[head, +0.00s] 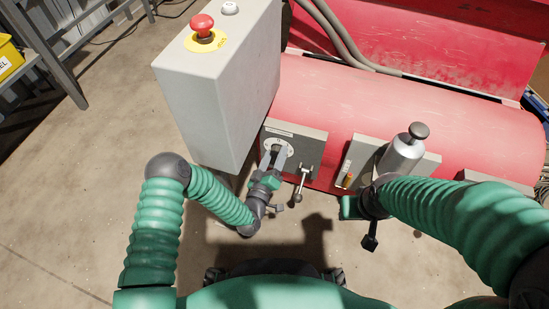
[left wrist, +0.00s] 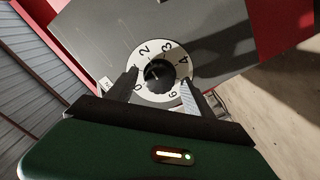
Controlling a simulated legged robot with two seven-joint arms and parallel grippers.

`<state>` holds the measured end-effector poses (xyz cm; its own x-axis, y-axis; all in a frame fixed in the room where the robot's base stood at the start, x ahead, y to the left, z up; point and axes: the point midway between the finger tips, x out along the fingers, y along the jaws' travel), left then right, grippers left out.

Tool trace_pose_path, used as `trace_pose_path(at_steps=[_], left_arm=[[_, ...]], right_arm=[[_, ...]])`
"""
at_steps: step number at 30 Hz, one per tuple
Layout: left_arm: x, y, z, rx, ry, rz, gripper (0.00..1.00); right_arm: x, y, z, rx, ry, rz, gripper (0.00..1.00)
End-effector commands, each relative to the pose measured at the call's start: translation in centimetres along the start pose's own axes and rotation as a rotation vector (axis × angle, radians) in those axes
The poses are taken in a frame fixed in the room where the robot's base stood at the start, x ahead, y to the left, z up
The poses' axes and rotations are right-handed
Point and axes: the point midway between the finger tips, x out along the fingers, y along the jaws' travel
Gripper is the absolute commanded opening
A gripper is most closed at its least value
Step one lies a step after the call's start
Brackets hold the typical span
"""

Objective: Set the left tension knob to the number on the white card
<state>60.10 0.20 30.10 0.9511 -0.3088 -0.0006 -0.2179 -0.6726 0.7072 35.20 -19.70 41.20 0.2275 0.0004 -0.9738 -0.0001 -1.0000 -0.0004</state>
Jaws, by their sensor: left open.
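The left tension knob (left wrist: 157,73) is a round black knob on a white numbered dial in the left wrist view. My left gripper (left wrist: 160,80) is open, with one dark finger on each side of the knob; contact is unclear. Digits 2, 3, 4 and 6 are readable, but the pointer's setting is unclear. In the head view the dial (head: 286,149) is partly hidden by my left gripper (head: 274,158). A small pale tag (left wrist: 105,84) beside the dial is too small to read. My right gripper (head: 350,207) is near the second panel; its fingers cannot be made out.
A grey cabinet with a red emergency button (head: 202,24) stands left of the dial panel (head: 312,146). A small lever (head: 301,182) hangs right of the dial. A metal cylinder (head: 400,155) stands on the second panel, against the red machine (head: 400,105). Concrete floor is open at left.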

Motion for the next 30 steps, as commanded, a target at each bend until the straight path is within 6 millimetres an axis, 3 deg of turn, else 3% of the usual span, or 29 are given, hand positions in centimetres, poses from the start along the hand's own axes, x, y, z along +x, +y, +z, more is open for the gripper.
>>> trace_pose_path(at_steps=[3, 17, 30], left_arm=[[0.0, 0.0, 0.0, 0.0, 0.0, 0.0, 0.59], [-0.1, -0.1, 0.0, 0.001, 0.0, -0.002, 0.0], [-0.1, 0.1, -0.1, 0.098, -0.003, -0.003, 0.0]], right_arm=[[-0.1, 0.0, 0.0, 0.0, 0.0, 0.0, 0.36], [0.0, 0.0, 0.0, 0.0, 0.0, 0.0, 0.36], [-1.3, 0.0, -0.3, 0.0, 0.0, 0.0, 0.36]])
